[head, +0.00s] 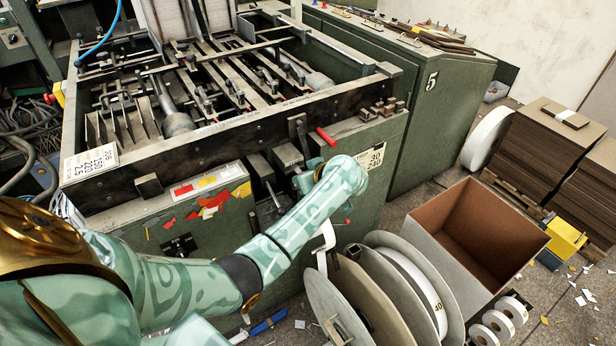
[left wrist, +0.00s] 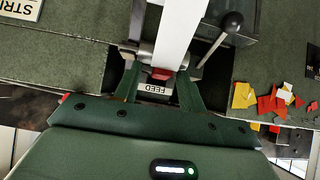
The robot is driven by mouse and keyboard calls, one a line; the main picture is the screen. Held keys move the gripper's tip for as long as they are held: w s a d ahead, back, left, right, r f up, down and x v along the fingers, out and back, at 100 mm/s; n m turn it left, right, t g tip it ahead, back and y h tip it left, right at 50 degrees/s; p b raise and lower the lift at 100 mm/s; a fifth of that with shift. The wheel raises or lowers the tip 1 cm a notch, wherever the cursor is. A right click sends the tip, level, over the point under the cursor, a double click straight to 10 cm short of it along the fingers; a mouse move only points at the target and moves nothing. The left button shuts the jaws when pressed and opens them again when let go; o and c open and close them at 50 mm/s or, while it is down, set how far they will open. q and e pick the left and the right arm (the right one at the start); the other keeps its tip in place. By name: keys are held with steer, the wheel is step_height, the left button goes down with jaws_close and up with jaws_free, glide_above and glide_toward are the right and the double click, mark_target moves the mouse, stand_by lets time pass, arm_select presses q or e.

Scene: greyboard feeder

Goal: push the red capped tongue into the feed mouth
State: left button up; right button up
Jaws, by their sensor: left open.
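In the left wrist view, the red cap of the tongue (left wrist: 162,73) shows as a small red block between my left gripper's fingers. A white strip (left wrist: 178,35) runs up the picture from it. A white FEED label (left wrist: 153,88) sits just below the red cap, also between the fingers; the feed mouth itself is hard to make out. My left gripper (left wrist: 160,88) is open, with one finger on each side of the cap; contact cannot be told. In the head view, my left gripper (head: 306,176) is at the green machine's front, where my wrist hides the tongue. My right gripper is not in view.
A lever with a black ball knob (left wrist: 232,22) stands right of the strip. A red handle (head: 326,137) juts out above my wrist. Below are a large reel (head: 375,290) and an open box (head: 440,245).

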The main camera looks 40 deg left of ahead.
arm_select(q)
steer(key=shift+s+f, duration=0.15)
steer(key=shift+s+d+r, duration=0.1)
steer(key=shift+d+r, duration=0.05)
steer(key=shift+r, duration=0.05)
steer(key=p+v, duration=0.7)
steer(key=v, duration=0.9)
steer(key=shift+w, duration=0.25)
